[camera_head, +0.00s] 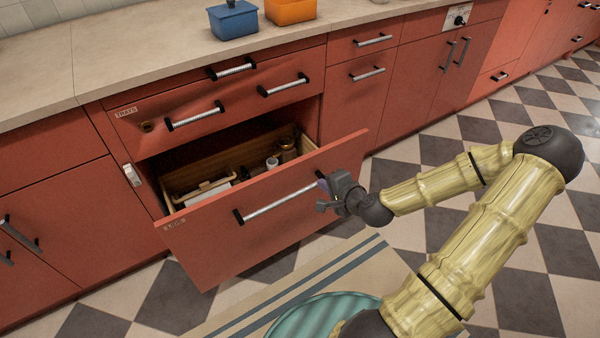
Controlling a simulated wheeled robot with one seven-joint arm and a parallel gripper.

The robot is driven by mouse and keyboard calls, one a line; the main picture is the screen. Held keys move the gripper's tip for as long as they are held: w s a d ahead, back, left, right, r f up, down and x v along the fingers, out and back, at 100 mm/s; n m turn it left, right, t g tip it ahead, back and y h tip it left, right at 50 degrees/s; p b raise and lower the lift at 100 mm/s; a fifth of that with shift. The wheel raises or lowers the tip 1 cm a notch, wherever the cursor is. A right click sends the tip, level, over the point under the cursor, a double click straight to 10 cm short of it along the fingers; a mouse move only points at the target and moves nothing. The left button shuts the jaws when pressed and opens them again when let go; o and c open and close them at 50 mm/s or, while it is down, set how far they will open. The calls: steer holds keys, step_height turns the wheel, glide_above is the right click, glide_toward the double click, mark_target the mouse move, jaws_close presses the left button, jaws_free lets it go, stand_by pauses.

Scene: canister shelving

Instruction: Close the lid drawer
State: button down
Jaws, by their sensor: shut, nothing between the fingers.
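The lid drawer (274,230) is a red drawer pulled well out of the lower cabinet, below a drawer labelled "TRAYS". Its own small label at the front's left is too small to read for certain. A silver bar handle (285,204) with black ends runs across its front. Several items lie inside, among them a pale one with a tan handle and a small white-topped one. My gripper (326,198) is at the right end of the handle, close to the drawer front; I cannot tell whether it touches. Its fingers are shut and empty, and partly hard to make out.
The trays drawer (213,112) above looks shut. A blue container (233,21) and an orange container (290,10) stand on the counter (130,50). A striped mat (357,263) lies on the checkered floor below the drawer. Open floor lies to the right.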

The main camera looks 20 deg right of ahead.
steer(key=shift+w, duration=0.1)
steer(key=b, duration=0.3)
glide_toward(295, 166)
step_height(295, 166, down, 4)
steer(key=w, duration=0.2)
steer(key=w+a, duration=0.1)
steer(key=w, duration=0.1)
steer(key=shift+w+a+r, duration=0.2)
steer(key=shift+w+a, duration=0.05)
steer(key=shift+w, duration=0.15)
steer(key=shift+w+r, duration=0.1)
steer(key=shift+w, duration=0.15)
steer(key=shift+w, duration=0.1)
